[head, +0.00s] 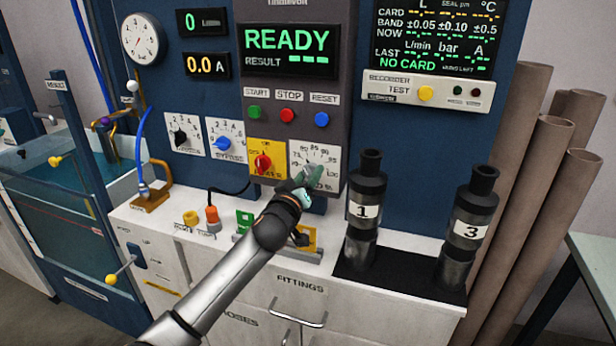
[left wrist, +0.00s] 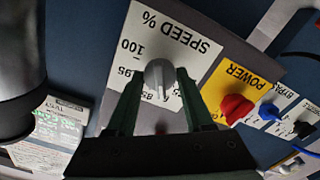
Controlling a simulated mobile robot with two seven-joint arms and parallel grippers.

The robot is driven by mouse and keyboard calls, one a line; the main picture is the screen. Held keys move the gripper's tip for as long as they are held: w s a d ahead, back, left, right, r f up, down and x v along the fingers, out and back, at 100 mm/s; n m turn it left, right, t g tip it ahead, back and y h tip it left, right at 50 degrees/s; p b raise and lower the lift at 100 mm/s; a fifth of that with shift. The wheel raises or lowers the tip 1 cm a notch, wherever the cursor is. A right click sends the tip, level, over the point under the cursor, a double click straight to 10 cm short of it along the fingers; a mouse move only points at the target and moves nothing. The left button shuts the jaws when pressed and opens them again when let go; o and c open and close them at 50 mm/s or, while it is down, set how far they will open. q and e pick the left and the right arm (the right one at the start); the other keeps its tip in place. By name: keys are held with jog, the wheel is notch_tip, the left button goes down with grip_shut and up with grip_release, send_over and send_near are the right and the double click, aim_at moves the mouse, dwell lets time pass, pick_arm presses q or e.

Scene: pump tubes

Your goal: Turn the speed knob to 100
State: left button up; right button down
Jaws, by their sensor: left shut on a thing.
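The speed dial plate (head: 329,155) is a white square with printed numbers, at the lower right of the dark control panel. In the left wrist view the plate (left wrist: 176,30) appears turned over, with "SPEED %", 100 and 95 readable. The grey speed knob (left wrist: 159,78) sits in its middle, between the green fingers of my left gripper (left wrist: 158,96). In the head view my left gripper (head: 311,178) covers the knob. It is shut on the knob. I cannot tell which number the knob points to. My right gripper is not in view.
The red power knob (head: 263,163) on its yellow plate is just left of the speed dial. Start, stop and reset buttons (head: 287,115) are above. Black pump tubes labelled 1 (head: 364,211) and 3 (head: 469,231) stand to the right. The display (head: 288,39) reads READY.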

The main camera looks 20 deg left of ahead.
pick_arm(q)
grip_shut()
jog(key=shift+m, duration=0.3)
jog(key=m+p, duration=0.2)
jog(key=m, duration=0.2)
jog(key=m+p, duration=0.1)
jog(key=m, duration=0.5)
jog(key=shift+p, duration=0.3)
jog(key=m+p, duration=0.1)
jog(key=m, duration=0.2)
jog(key=shift+m, duration=0.3)
jog(key=m, duration=0.3)
jog(key=shift+m+p, duration=0.3)
jog(key=shift+p, duration=0.1)
jog(key=m+p, duration=0.1)
jog(key=m, duration=0.4)
jog(key=shift+m, duration=0.7)
